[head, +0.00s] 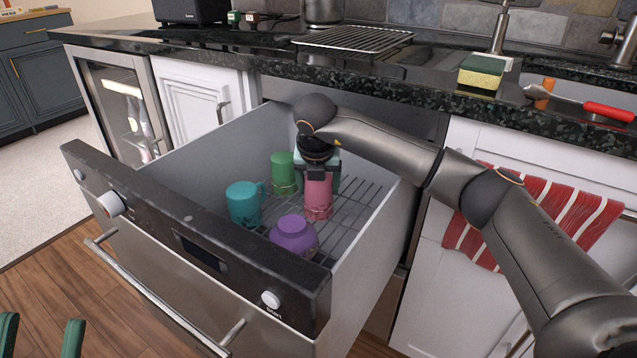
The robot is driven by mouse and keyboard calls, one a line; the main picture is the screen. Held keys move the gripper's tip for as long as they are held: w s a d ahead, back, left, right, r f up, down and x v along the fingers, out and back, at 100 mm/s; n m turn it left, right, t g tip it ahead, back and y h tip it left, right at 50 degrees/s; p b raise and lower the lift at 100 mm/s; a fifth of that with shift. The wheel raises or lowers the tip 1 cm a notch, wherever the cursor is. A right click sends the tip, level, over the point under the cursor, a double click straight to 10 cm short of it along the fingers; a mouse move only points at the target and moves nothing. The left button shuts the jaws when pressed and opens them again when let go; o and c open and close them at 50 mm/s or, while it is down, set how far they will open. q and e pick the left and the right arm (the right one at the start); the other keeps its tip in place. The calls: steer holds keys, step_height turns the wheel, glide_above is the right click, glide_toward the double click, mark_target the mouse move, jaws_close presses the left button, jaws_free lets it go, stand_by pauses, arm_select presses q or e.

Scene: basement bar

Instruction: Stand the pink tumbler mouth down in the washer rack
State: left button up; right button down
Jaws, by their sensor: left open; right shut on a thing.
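The pink tumbler (318,197) is inside the pulled-out washer drawer, upright along its length, with its lower end down at the rack wires. My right gripper (318,172) reaches down from above and is shut on its upper part. The gripper hides the tumbler's top, and I cannot tell which end is the mouth or whether it bears on the wires. The washer rack (352,213) is a grey wire grid on the drawer floor. My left gripper (41,338) is open and empty at the bottom left, outside the drawer; only its green fingertips show.
In the rack, a teal mug (243,205) is left of the tumbler, a green mug (283,174) is behind left, and a purple cup (293,236) is in front. Bare wires lie to the right. The drawer's front panel (190,225) and dark counter (420,88) bound the space.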

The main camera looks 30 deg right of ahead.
steer(key=shift+f, duration=0.3)
stand_by(0.4)
jaws_free()
steer(key=p+v, duration=0.8)
steer(key=v, duration=1.1)
steer(key=shift+w+r+p, duration=0.2)
steer(key=shift+r+p, duration=0.2)
steer(key=shift+r, duration=0.1)
steer(key=shift+s+d, duration=0.1)
steer(key=shift+d, duration=0.05)
